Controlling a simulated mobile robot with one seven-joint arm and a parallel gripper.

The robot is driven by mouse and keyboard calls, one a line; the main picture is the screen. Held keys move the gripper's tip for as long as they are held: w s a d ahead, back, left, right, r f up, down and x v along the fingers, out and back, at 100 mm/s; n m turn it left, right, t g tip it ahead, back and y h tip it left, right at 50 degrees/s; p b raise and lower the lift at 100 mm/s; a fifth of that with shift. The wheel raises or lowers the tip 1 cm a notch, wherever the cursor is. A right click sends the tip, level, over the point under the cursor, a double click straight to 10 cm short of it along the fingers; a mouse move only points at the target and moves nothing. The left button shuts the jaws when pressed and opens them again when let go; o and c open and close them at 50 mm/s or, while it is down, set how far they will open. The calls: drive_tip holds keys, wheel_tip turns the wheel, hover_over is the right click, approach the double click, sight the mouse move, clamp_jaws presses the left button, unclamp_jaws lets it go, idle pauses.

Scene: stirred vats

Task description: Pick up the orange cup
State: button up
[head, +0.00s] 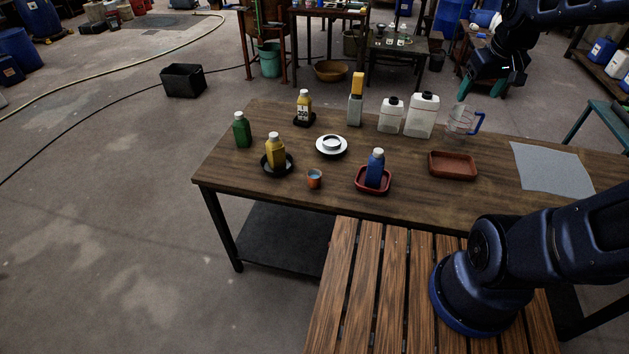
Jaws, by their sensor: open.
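The orange cup (314,179) is small and stands upright near the front edge of the brown wooden table (240,165). Its inside looks blue. It stands apart from the things around it. My gripper (488,86) is high at the upper right, far from the cup, beyond the table's back edge in the picture. It is open, and I see nothing in it.
A yellow bottle (275,150) on a black dish stands left of the cup, and a blue bottle (375,168) in a red tray stands right. A white round piece (331,144) lies behind. White jugs (421,115) and a clear pitcher (461,121) stand at the back.

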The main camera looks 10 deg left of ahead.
drive_tip(key=w+a+f+n+g, duration=0.1)
drive_tip(key=w+a+f+n, duration=0.45)
drive_tip(key=a, duration=0.55)
drive_tip(key=n+g, duration=0.3)
drive_tip(key=n, duration=0.7)
hover_over(314, 177)
drive_tip(key=s, duration=0.2)
wheel_tip(314, 177, down, 25)
drive_tip(key=shift+w+d+f, duration=0.1)
drive_tip(key=shift+d+f, duration=0.05)
drive_tip(key=shift+f, duration=2.4)
drive_tip(key=shift+d+f, duration=0.15)
drive_tip(key=shift+f, duration=2.4)
drive_tip(key=shift+c, duration=0.2)
drive_tip(key=c, duration=1)
